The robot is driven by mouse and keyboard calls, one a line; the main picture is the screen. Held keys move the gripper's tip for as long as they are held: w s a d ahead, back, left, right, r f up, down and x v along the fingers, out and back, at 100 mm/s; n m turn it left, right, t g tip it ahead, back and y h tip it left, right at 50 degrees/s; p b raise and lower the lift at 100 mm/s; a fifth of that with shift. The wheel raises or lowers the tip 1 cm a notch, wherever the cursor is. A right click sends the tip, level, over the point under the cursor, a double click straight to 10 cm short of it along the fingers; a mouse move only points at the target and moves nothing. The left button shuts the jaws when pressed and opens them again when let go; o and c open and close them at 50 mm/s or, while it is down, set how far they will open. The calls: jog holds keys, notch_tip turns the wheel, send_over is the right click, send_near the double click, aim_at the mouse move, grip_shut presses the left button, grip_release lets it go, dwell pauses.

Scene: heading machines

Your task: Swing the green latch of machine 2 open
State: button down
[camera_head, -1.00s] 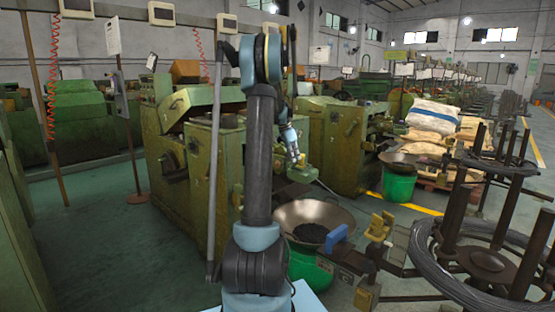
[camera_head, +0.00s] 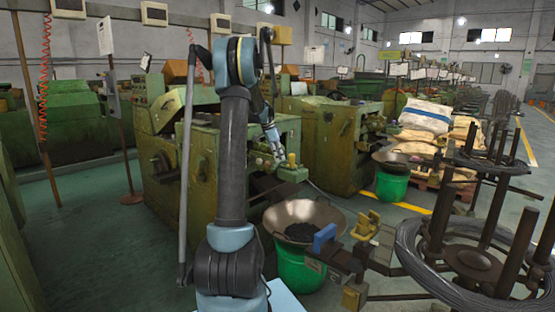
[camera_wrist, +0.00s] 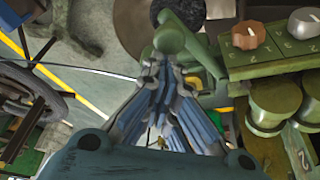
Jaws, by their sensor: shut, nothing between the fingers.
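A green lever-like part with a rounded end (camera_wrist: 172,40) lies just ahead of my fingertips in the wrist view; it looks like the latch, but I cannot tell which machine number it bears. My gripper (camera_wrist: 168,68) is shut and empty, its blue-grey fingers close together. I cannot tell whether the tips touch the green part. In the head view my gripper (camera_head: 279,156) hangs beside a green block with a yellowish knob (camera_head: 292,160) at the right end of the nearest green machine (camera_head: 160,150). The latch itself is not clear there.
A metal bowl (camera_head: 300,212) on a green bucket (camera_head: 300,272) stands below my gripper. A blue block (camera_head: 325,238) and a yellow part are right of it. A wire coil rack (camera_head: 475,255) fills the lower right. A green panel with knobs (camera_wrist: 248,36) is close on the right.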

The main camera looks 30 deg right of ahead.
notch_tip(320, 180, up, 10)
jog(key=shift+d, duration=0.25)
dwell(0.6)
dwell(0.5)
